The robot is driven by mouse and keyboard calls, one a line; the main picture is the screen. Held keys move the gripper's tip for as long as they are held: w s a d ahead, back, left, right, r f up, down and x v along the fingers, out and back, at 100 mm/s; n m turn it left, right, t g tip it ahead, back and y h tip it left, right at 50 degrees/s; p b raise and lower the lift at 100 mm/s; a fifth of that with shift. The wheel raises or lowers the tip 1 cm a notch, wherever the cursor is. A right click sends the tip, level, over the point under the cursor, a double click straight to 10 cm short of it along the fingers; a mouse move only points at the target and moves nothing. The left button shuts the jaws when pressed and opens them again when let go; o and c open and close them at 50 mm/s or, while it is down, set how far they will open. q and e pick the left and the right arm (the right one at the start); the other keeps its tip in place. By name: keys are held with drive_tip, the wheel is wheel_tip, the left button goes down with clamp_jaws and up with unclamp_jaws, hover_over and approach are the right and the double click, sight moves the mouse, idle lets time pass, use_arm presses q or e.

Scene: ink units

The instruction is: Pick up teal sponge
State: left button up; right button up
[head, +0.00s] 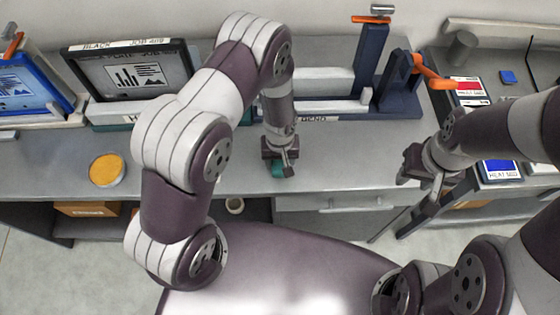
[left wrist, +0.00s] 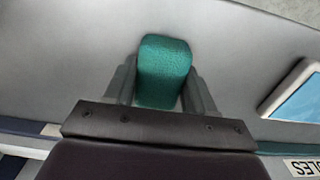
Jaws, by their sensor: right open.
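The teal sponge (left wrist: 163,70) stands between the two fingers of my left gripper (left wrist: 161,88) in the left wrist view. The fingers lie close along its left and right sides; I cannot tell whether they press on it. In the head view my left gripper (head: 281,168) is low over the grey counter (head: 330,160), near its front edge, and only a bit of the sponge (head: 278,171) shows beside the fingers. My right gripper (head: 410,172) is open and empty, over the counter's right end.
A yellow-orange round pad (head: 106,170) lies on the counter at left. Framed screens (head: 130,68) stand behind it. A navy stand (head: 369,60) with orange-handled tools is at the back. Ink cards (head: 501,169) lie at right. The counter around my left gripper is mostly clear.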

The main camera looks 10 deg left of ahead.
use_arm(q)
drive_tip(key=c, duration=0.3)
drive_tip(key=shift+a, duration=0.1)
